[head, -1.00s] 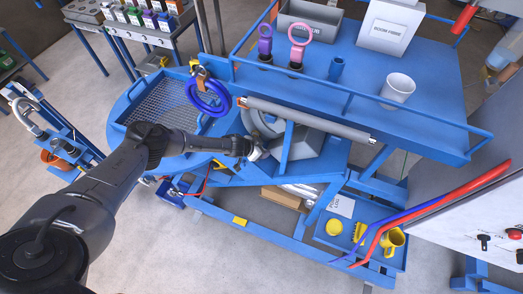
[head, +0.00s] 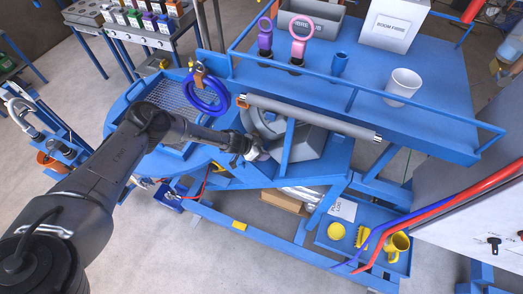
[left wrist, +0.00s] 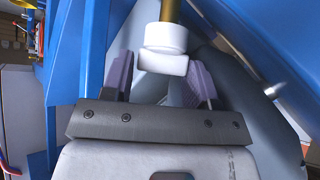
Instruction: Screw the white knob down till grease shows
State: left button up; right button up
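The white knob (left wrist: 163,45) shows in the left wrist view at the top middle, on the end of a brass-coloured stem (left wrist: 170,10). My left gripper (left wrist: 161,78) is open, with one pale purple finger on each side just below the knob. The knob lies ahead of and between the fingers; I cannot tell whether either finger touches it. In the head view my left gripper (head: 256,151) reaches in under the blue cart's upper shelf, beside a grey rounded housing (head: 306,143). No grease is visible. My right gripper is not in view.
Blue frame bars stand close around my left gripper. A blue ring (head: 208,93) hangs near the mesh tray (head: 178,97). The upper shelf (head: 375,70) holds a white cup (head: 403,84) and a box (head: 396,25).

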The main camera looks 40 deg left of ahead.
pick_arm(q)
jog(key=o, duration=0.3)
jog(key=shift+o, duration=0.2)
jog(key=shift+s+a+r, duration=0.1)
jog(key=shift+a, duration=0.05)
jog(key=p+v, duration=0.1)
jog(key=v, duration=1.2)
jog(key=shift+s+r+p, duration=0.15)
jog(key=shift+r+p, duration=0.05)
jog(key=shift+p, duration=0.1)
jog(key=shift+a, duration=0.1)
